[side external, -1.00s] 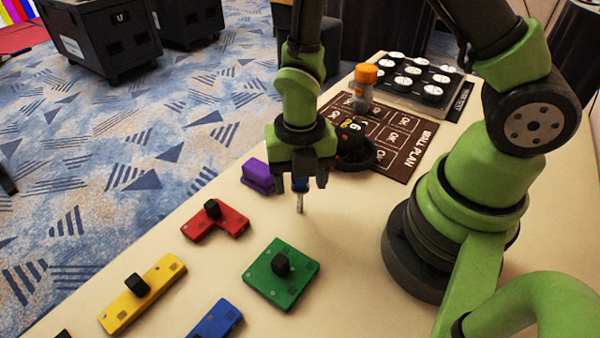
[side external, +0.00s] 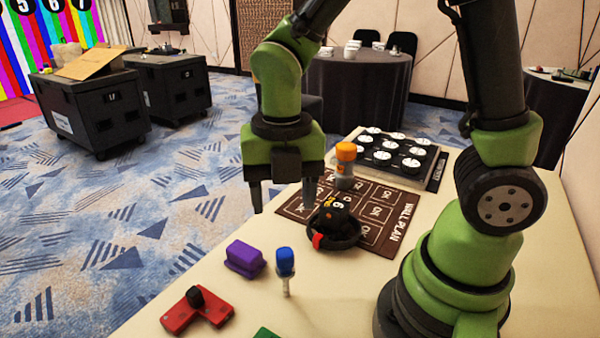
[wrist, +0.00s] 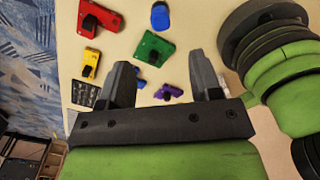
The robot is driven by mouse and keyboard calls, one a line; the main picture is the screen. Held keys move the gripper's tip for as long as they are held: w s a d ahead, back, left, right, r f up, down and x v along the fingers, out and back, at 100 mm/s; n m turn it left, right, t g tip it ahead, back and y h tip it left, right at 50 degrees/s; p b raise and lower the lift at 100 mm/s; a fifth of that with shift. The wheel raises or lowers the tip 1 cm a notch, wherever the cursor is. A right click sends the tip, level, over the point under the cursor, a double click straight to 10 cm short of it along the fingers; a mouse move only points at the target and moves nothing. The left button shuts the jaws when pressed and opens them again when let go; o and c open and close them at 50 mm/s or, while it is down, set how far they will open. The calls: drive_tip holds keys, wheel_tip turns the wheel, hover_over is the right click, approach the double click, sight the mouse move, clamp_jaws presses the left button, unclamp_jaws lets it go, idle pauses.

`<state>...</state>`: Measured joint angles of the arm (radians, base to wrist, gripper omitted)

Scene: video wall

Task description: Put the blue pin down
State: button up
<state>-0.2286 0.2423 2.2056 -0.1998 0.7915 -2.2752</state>
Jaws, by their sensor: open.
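The blue pin (side external: 286,262) stands upright on the cream table, its blue head on top and its thin metal shank below. It is right of the purple block and nothing holds it. My gripper (side external: 282,195) is open and empty, raised above the pin and apart from it.
A purple block (side external: 245,259), a red L-shaped piece (side external: 197,311) and a green piece (wrist: 153,48) lie near the pin. Behind it are a black roll with a red tab (side external: 338,225), an orange-topped bottle (side external: 345,166), the wall plan sheet (side external: 393,226) and a tray of white-topped discs (side external: 437,176).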

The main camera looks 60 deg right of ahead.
drive_tip(key=s+d+r+m+t+y, duration=0.1)
drive_tip(key=s+r+m+t, duration=0.2)
drive_tip(key=m, duration=1.2)
drive_tip(key=s+d+r+m+t, duration=0.1)
drive_tip(key=s+r+m+t, duration=0.3)
drive_tip(key=r+m, duration=0.5)
drive_tip(key=s+m, duration=0.1)
drive_tip(key=m, duration=0.5)
drive_tip(key=shift+s+d+r+y, duration=0.15)
drive_tip(key=shift+s+d+y, duration=0.15)
drive_tip(key=shift+d+y, duration=0.1)
